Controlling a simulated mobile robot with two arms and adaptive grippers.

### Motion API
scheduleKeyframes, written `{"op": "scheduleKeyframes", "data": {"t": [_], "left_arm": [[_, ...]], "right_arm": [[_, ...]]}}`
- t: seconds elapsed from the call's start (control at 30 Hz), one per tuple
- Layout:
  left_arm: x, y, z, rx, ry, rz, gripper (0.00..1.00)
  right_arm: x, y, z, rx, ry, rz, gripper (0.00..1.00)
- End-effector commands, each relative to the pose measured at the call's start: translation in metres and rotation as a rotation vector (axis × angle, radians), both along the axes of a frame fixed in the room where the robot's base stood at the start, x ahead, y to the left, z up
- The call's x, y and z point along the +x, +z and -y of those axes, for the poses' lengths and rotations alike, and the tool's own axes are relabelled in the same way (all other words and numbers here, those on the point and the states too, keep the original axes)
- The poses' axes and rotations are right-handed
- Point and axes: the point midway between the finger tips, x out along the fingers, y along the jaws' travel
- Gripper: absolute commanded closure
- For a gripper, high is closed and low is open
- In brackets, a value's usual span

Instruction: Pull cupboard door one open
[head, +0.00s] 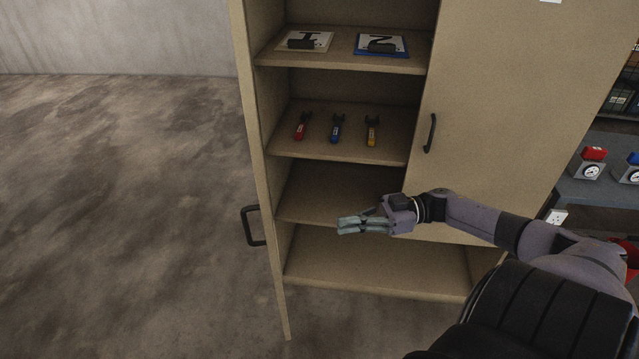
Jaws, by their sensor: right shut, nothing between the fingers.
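A tan cupboard stands in the middle of the head view with two doors. Its left door (261,180) stands swung out, seen nearly edge-on, with a black handle (246,226) sticking out on its left side. The open half shows shelves inside. The right door (520,90) is closed, with a black handle (430,133) near its left edge. I cannot read which door is numbered one. My right gripper (345,225) is shut and empty, in front of the lower shelves, right of the left door and apart from its handle. My left gripper is not in view.
A shelf holds red, blue and yellow-handled tools (336,129); the shelf above holds two lettered cards (381,46) with dark objects on them. Right of the cupboard is a dark shelf (600,190) with gauges. The concrete floor (120,200) at left is clear.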

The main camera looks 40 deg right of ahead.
Motion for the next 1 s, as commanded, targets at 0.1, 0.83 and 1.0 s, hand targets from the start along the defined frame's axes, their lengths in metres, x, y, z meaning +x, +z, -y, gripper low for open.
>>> {"op": "scheduleKeyframes", "data": {"t": [0.1, 0.83, 1.0], "left_arm": [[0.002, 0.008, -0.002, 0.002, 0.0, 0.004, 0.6], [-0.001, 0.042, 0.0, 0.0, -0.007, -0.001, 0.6], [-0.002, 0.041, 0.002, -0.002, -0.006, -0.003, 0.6]], "right_arm": [[0.01, 0.004, -0.018, 0.006, -0.001, 0.004, 1.0], [0.063, 0.001, -0.114, 0.001, -0.006, 0.002, 1.0], [0.063, 0.0, -0.114, 0.0, -0.006, 0.001, 1.0]]}}
